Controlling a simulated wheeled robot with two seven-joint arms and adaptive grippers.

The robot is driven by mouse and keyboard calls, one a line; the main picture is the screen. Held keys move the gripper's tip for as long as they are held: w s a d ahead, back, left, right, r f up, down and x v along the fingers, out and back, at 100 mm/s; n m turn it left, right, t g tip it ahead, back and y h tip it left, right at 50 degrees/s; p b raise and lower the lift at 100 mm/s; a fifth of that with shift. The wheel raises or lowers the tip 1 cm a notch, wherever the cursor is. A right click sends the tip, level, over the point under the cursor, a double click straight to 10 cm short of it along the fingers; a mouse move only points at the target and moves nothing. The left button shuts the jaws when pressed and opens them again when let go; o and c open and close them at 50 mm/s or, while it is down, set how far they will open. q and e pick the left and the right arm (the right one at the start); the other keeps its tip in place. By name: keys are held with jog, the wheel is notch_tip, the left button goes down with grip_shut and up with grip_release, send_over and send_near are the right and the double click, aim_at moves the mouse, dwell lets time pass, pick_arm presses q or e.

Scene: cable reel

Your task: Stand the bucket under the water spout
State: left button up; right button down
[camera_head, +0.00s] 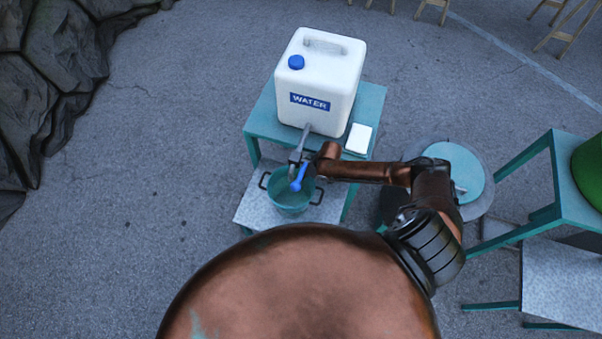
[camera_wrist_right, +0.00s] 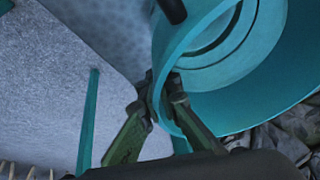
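The white water container (camera_head: 322,75) with a blue cap stands on a teal table (camera_head: 262,122). The teal bucket (camera_head: 290,201) with dark side handles is below the spout, over a pale lower shelf (camera_head: 252,207). Whether it touches the shelf I cannot tell. In the right wrist view, my right gripper (camera_wrist_right: 160,86) straddles the bucket's rim (camera_wrist_right: 163,58), one finger inside and one outside, closed on the wall. In the head view its fingers are largely hidden. My left gripper is not visible.
A white block (camera_head: 358,138) lies on the table's right side. A round teal-topped stand (camera_head: 455,165) is behind my right arm. Another teal table (camera_head: 565,200) with a green object (camera_head: 590,170) is at right. Rocks (camera_head: 50,75) line the left; the ground left of the table is clear.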

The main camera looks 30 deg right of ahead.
jog(key=shift+s, duration=0.2)
jog(key=shift+a+r, duration=0.15)
jog(key=shift+r, duration=0.1)
jog(key=shift+w+a+f, duration=0.1)
jog(key=shift+w+f, duration=0.05)
jog(key=shift+f, duration=0.15)
jog(key=c, duration=2.6)
grip_release()
jog(key=o, duration=0.4)
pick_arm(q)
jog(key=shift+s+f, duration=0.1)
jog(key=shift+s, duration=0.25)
pick_arm(e)
jog(key=shift+o, duration=0.2)
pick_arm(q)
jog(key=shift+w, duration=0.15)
pick_arm(e)
jog(key=shift+r, duration=0.15)
jog(key=shift+s+d+r, duration=0.2)
jog(key=shift+r, duration=0.05)
pick_arm(q)
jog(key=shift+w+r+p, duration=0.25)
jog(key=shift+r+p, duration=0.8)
jog(key=shift+p, duration=0.05)
pick_arm(e)
jog(key=v, duration=1.1)
jog(key=shift+r, duration=0.25)
